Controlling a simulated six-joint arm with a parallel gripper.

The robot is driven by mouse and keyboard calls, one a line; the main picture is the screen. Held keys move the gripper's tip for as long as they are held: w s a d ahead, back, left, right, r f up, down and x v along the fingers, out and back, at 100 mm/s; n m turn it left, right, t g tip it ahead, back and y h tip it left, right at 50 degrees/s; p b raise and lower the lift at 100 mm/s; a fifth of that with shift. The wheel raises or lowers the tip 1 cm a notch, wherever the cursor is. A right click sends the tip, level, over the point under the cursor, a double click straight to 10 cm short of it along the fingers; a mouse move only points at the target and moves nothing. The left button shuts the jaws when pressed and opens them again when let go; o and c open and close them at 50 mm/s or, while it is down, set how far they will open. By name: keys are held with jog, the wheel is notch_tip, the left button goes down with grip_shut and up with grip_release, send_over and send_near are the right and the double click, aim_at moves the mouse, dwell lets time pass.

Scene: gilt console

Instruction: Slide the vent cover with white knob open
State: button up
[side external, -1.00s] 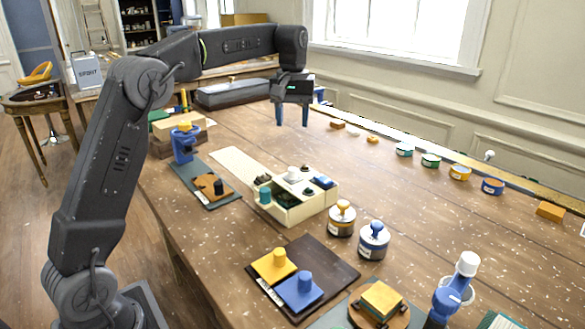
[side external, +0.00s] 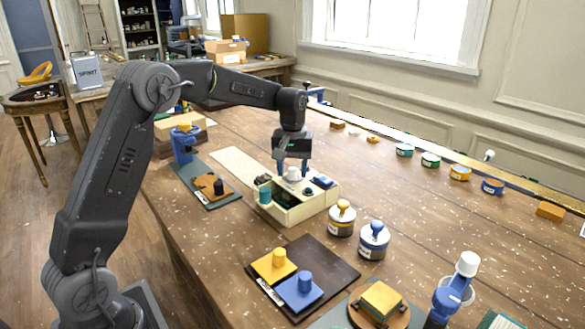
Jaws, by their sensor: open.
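The vent cover with a white knob (side external: 293,175) is on top of the cream box (side external: 294,214) in the middle of the table. My gripper (side external: 292,169) is right over this knob, pointing down, with its blue fingers apart. The fingertips are at about the knob's height in the picture; whether they touch it I cannot tell. The fingers and gripper body hide part of the box's far side. A dark green opening with a teal knob (side external: 265,195) shows at the box's left, and a blue piece (side external: 322,181) sits at its right.
Two round jars (side external: 342,218) with knobs stand close to the right of the box. A dark board (side external: 338,268) with yellow and blue knobbed blocks lies in front. A blue clamp (side external: 183,143) stands at left.

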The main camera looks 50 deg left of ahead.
aim_at(301, 185)
grip_shut()
dwell(0.4)
jog(key=shift+d, duration=1.65)
